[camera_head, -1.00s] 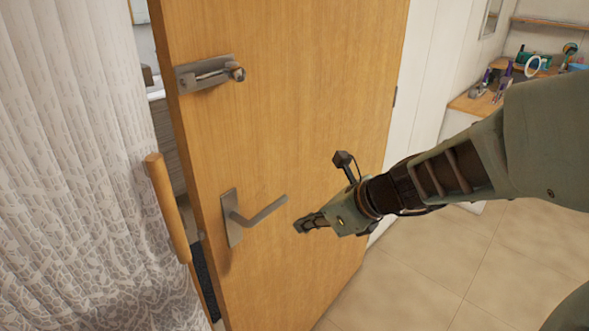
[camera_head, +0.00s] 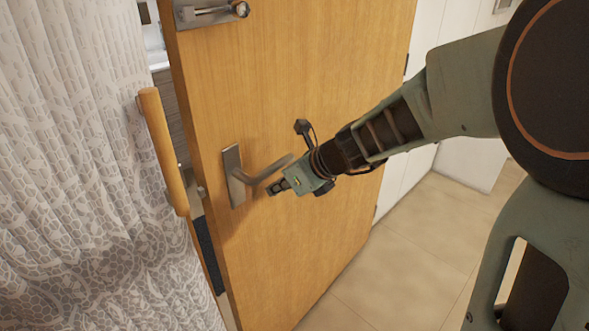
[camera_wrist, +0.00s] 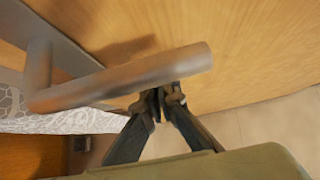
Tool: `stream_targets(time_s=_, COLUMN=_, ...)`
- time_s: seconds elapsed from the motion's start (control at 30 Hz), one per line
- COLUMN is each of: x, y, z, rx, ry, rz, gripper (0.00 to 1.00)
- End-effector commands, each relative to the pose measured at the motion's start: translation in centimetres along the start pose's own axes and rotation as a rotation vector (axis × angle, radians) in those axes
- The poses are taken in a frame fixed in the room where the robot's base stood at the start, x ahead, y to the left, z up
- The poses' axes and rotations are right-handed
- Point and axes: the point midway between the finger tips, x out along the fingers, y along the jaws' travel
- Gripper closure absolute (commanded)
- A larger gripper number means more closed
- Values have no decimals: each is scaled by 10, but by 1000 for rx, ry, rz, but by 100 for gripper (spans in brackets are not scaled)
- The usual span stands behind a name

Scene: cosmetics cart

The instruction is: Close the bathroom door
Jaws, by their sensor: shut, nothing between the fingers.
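The wooden bathroom door (camera_head: 300,90) stands ajar, with a dark gap along its left edge. Its metal lever handle (camera_head: 262,172) points right from an upright plate. My gripper (camera_head: 274,189) is shut and empty, just below the free end of the lever and close to the door face. In the wrist view the lever (camera_wrist: 150,75) crosses above the shut fingertips (camera_wrist: 160,97) and partly hides them. I cannot tell whether the fingers touch the lever or the door.
A metal latch (camera_head: 210,11) sits higher on the door. A wooden vertical bar (camera_head: 163,150) and a white patterned curtain (camera_head: 80,170) are left of the door. Tiled floor (camera_head: 410,260) is clear at the lower right.

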Motion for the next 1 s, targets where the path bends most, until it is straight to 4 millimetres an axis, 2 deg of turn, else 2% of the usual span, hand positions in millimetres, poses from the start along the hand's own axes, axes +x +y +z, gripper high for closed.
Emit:
stream_targets(time_s=0.57, x=9, y=0, z=11, rx=3, ry=1, rz=-2, gripper=100)
stream_targets(time_s=0.67, x=17, y=-1, z=23, rx=12, ry=3, rz=-11, gripper=100)
stream_targets(time_s=1.0, x=64, y=-2, z=71, rx=70, ry=-1, rz=-71, gripper=100)
